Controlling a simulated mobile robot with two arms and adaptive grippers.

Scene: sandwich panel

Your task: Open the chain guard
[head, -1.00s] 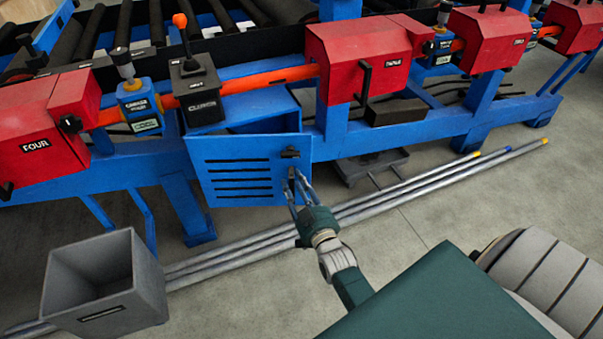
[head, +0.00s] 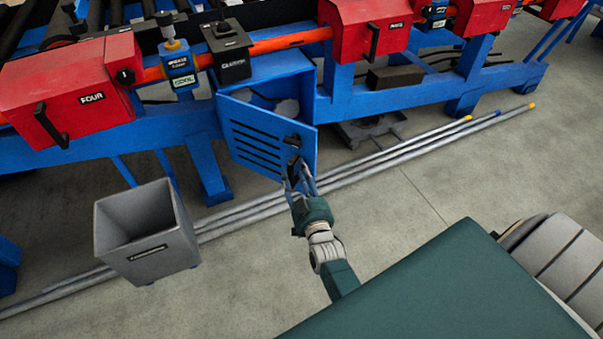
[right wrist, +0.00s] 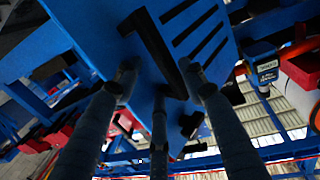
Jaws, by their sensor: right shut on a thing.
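The chain guard (head: 250,133) is a blue slotted door on the blue machine frame. It stands partly swung out, with its free edge on the right and a gap showing the inside of its box behind it. My right gripper (head: 299,182) is at the door's black handle (head: 293,167), near its free edge. In the right wrist view the fingers (right wrist: 160,85) are around the black handle bar (right wrist: 158,45), close to the blue guard panel (right wrist: 98,28). The fingertips' exact contact is partly hidden. My left gripper is not in view.
A grey open bin (head: 150,235) stands on the floor at the left. Long metal pipes (head: 400,155) lie on the floor below the machine. Red covers (head: 70,90) and a black box (head: 229,60) sit above the guard.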

